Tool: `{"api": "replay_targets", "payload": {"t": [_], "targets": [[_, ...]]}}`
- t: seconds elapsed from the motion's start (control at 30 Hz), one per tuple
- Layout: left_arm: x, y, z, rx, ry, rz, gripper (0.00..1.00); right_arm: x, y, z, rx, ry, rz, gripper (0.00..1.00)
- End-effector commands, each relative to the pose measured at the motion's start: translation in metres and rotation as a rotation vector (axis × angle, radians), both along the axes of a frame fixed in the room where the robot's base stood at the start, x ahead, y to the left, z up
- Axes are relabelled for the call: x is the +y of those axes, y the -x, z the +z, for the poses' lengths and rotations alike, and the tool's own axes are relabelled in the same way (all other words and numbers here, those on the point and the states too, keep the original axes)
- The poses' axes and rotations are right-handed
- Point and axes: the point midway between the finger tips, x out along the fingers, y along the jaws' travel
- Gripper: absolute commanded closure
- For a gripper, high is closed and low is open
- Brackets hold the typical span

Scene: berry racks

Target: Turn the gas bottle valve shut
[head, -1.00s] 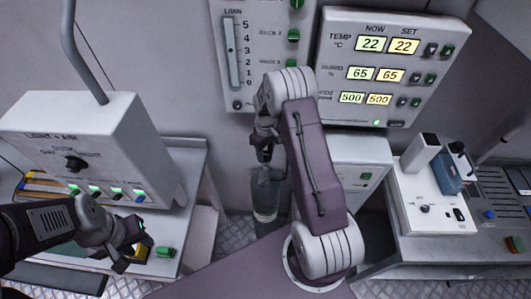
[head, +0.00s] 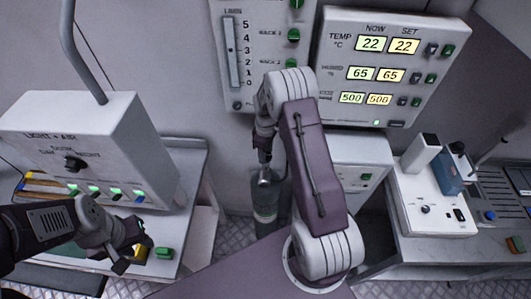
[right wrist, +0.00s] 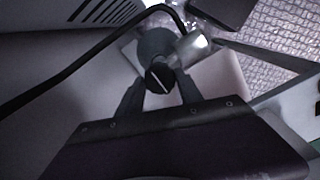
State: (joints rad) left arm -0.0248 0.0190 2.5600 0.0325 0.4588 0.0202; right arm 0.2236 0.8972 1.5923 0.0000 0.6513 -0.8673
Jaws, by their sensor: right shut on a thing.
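The gas bottle (head: 265,212) stands upright on the floor below the wall panels, grey-green and partly hidden by my right arm. My right gripper (head: 264,172) reaches down to its top. In the right wrist view, the black valve knob (right wrist: 159,77) with a white line on it sits between the two fingers of my right gripper (right wrist: 160,88), which are shut on it. A metal fitting (right wrist: 188,46) shows beside the knob. My left gripper (head: 132,255) hangs over the left bench, apart from the bottle; its jaw gap is unclear.
A light-and-air control box (head: 75,130) stands on the left bench (head: 190,178). A display panel (head: 390,65) hangs behind my right arm. A right bench (head: 440,246) holds a white device. In the right wrist view, a black hose (right wrist: 70,70) curves close by the knob.

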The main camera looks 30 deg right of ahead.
Motion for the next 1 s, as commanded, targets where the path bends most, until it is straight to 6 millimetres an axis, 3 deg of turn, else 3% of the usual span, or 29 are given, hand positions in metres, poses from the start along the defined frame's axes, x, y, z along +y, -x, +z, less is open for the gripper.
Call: {"api": "replay_targets", "payload": {"t": [0.1,0.13,0.2,0.57,0.9,1.0], "targets": [[0.000,0.000,-0.001,0.000,0.000,0.000,0.64,0.001,0.005,-0.004,0.017,-0.004,0.002,0.98],[0.000,0.000,-0.001,0.000,0.000,0.000,0.64,0.001,0.005,-0.004,0.017,-0.004,0.002,0.55],[0.000,0.000,-0.001,0.000,0.000,0.000,0.64,0.001,0.005,-0.004,0.015,-0.004,0.001,0.36],[0.000,0.000,-0.001,0.000,0.000,0.000,0.64,0.000,0.001,0.004,0.003,0.000,0.000,0.36],[0.000,0.000,-0.011,0.000,0.000,0.000,0.64,0.000,0.001,0.072,0.003,0.000,0.000,0.36],[0.000,0.000,-0.011,0.000,0.000,0.000,0.64,0.000,0.002,0.084,0.006,-0.002,0.000,0.36]]}}
